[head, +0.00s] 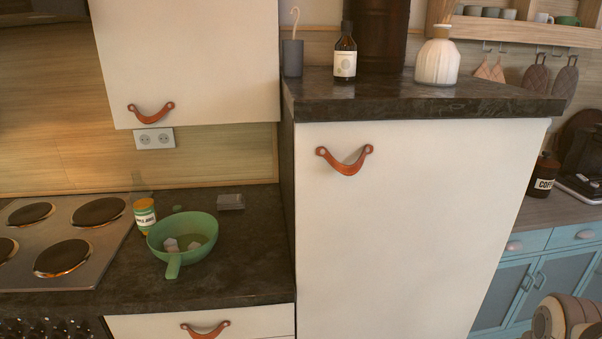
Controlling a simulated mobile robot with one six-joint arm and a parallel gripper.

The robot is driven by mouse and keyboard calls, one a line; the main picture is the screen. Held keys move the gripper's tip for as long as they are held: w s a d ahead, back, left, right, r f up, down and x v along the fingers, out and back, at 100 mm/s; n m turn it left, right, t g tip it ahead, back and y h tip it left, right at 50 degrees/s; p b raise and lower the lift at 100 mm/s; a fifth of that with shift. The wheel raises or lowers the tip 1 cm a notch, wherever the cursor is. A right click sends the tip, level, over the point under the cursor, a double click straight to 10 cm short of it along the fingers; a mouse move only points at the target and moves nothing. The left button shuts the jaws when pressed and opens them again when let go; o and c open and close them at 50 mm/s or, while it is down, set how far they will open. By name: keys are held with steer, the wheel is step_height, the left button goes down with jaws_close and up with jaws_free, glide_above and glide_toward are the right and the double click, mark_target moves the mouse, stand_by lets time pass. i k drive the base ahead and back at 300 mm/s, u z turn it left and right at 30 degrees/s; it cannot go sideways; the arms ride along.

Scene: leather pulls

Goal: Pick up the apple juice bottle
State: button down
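A small bottle (145,216) with a yellow-green top and a white label, which seems to read apple juice, stands on the dark counter between the hob and a green pan. The pan (201,229) is close in front of it on the right and may overlap its lower edge. Only a rounded beige and grey part of my arm shows at the bottom right corner. My gripper is not in view, so its state does not show.
The hob (68,246) is left of the bottle. The pan holds a few pale pieces. A small clear box (230,202) lies behind it. A tall white cabinet (400,230) stands right of the counter, with a dark bottle (345,56) and a white vase (437,60) on top.

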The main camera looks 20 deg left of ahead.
mark_target(142, 201)
steer(key=u, duration=2.55)
steer(key=i, duration=0.2)
steer(key=z, duration=0.05)
steer(key=k, duration=0.7)
steer(key=u, duration=0.85)
steer(key=k, duration=0.65)
steer(key=u, duration=0.35)
steer(key=i, duration=1.4)
steer(key=z, duration=1)
steer(key=i, duration=1.3)
steer(key=z, duration=0.95)
